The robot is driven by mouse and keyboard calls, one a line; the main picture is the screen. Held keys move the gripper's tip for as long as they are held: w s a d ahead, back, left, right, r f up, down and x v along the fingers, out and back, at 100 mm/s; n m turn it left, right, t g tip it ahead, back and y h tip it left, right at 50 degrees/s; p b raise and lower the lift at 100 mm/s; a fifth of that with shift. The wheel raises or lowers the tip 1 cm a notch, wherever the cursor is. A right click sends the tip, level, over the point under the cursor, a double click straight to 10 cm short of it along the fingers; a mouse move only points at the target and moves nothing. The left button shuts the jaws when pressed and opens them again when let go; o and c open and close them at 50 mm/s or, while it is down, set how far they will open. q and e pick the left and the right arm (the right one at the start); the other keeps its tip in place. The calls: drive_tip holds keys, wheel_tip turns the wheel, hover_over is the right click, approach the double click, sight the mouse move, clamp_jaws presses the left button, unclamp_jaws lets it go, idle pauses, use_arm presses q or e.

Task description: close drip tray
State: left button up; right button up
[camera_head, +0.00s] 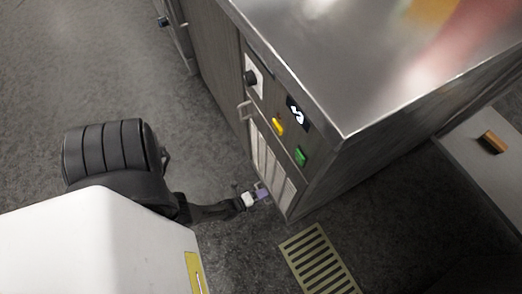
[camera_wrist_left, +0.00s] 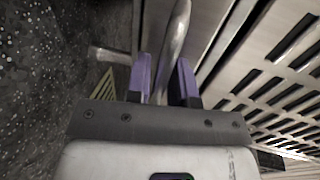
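The drip tray cannot be told apart for sure. A steel appliance (camera_head: 300,150) stands at centre, with vertical slats (camera_head: 272,165) low on its front. My left gripper (camera_head: 264,192) is low beside the bottom of this front. In the left wrist view, the two purple fingers of my left gripper (camera_wrist_left: 165,82) stand apart, with a curved metal handle (camera_wrist_left: 174,45) running between them. The fingers straddle the handle; whether they touch it is unclear. A slotted metal panel (camera_wrist_left: 265,85) is to their right. My right gripper is not in view.
A yellowish floor grate (camera_head: 318,262) lies just right of my left gripper and also shows in the left wrist view (camera_wrist_left: 108,85). A black knob (camera_head: 251,77), yellow button (camera_head: 278,126) and green button (camera_head: 300,156) sit on the front. Dark floor (camera_head: 150,60) is clear at upper left.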

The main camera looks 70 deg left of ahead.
use_arm(q)
drive_tip(key=shift+o, duration=1.2)
drive_tip(key=shift+w, duration=0.1)
drive_tip(key=shift+s, duration=0.25)
drive_tip(key=p+v, duration=0.4)
drive_tip(key=v, duration=0.9)
drive_tip(key=shift+s, duration=0.3)
drive_tip(key=shift+w+r, duration=0.1)
